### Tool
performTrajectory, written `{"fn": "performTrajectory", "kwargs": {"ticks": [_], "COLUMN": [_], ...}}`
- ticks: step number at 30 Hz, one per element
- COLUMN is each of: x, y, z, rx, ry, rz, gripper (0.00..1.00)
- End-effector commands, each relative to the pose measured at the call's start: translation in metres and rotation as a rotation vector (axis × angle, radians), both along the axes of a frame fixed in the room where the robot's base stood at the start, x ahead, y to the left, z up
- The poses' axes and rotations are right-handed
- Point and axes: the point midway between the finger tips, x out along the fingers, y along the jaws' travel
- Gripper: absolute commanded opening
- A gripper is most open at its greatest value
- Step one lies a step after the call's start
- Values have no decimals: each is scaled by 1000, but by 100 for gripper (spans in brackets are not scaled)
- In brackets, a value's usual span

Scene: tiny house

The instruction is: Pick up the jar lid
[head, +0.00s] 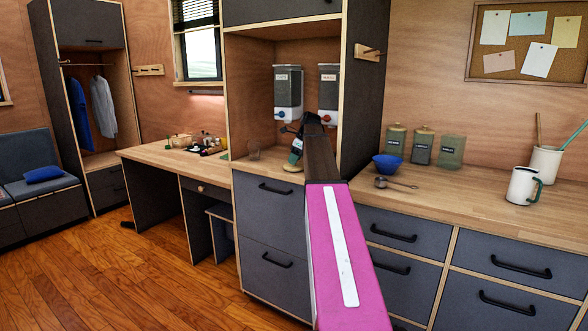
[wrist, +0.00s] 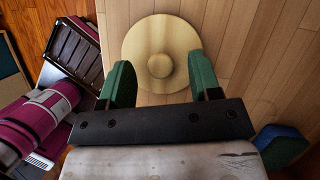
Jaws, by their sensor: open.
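The jar lid (wrist: 160,40), a round pale wooden disc with a knob in its middle, lies on the wooden counter in the wrist view. In the head view it shows as a pale disc (head: 292,167) below my gripper. My gripper (wrist: 162,78) is open, its two green fingers on either side of the lid's near part, with the knob between and slightly beyond them. They appear above the lid; contact cannot be told. In the head view my gripper (head: 295,153) is partly hidden by my arm. A green jar (head: 452,151) without a visible lid stands at the right.
Dispensers (head: 288,92) hang above. A cabinet wall is close by.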

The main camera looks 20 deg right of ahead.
Motion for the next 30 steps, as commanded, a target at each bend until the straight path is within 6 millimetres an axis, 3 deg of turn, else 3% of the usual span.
{"fn": "performTrajectory", "kwargs": {"ticks": [8,9,13,14,24,30], "x": [2,2,2,2,2,2], "y": [2,2,2,2,2,2], "z": [-8,-8,-8,-8,-6,9], "rx": [0,0,0,0,0,-1], "ry": [0,0,0,0,0,-1], "rz": [0,0,0,0,0,0], "gripper": [57,51,9,4,4,4]}}
